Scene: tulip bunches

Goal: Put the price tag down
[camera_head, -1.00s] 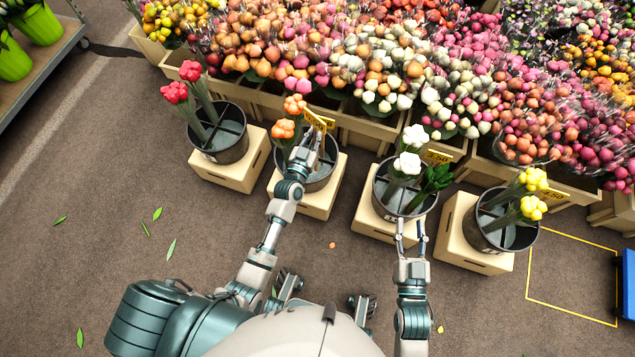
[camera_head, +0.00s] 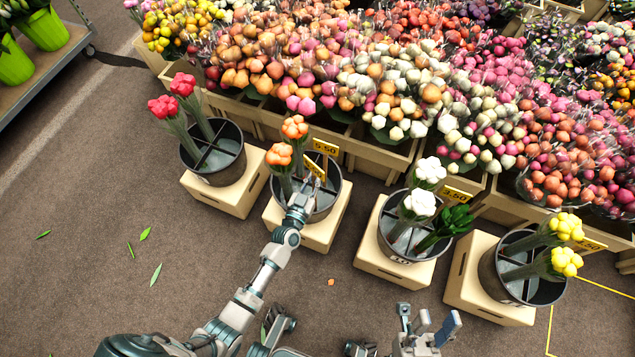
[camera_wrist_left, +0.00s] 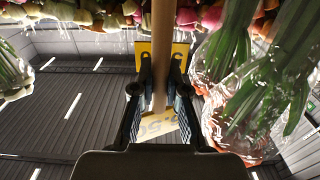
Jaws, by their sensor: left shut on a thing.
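My left gripper (camera_head: 302,196) is over the bucket (camera_head: 328,192) that holds orange tulips (camera_head: 279,155). In the left wrist view its fingers (camera_wrist_left: 160,100) are shut on the brown stick of a price tag (camera_wrist_left: 160,50). A yellow card (camera_wrist_left: 157,128) with black figures shows below the fingers, partly hidden, and more yellow shows behind them. In the head view a yellow card (camera_head: 314,168) is just beyond the fingertips, and a 5.50 card (camera_head: 326,147) is behind it. My right gripper (camera_head: 428,325) is open and empty in front of the white-tulip bucket (camera_head: 398,246).
Buckets of red (camera_head: 222,157) and yellow tulips (camera_head: 510,275) stand either side on wooden boxes. Crates (camera_head: 380,155) of bouquets line the back. A green bunch (camera_head: 445,230) leans in the white-tulip bucket.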

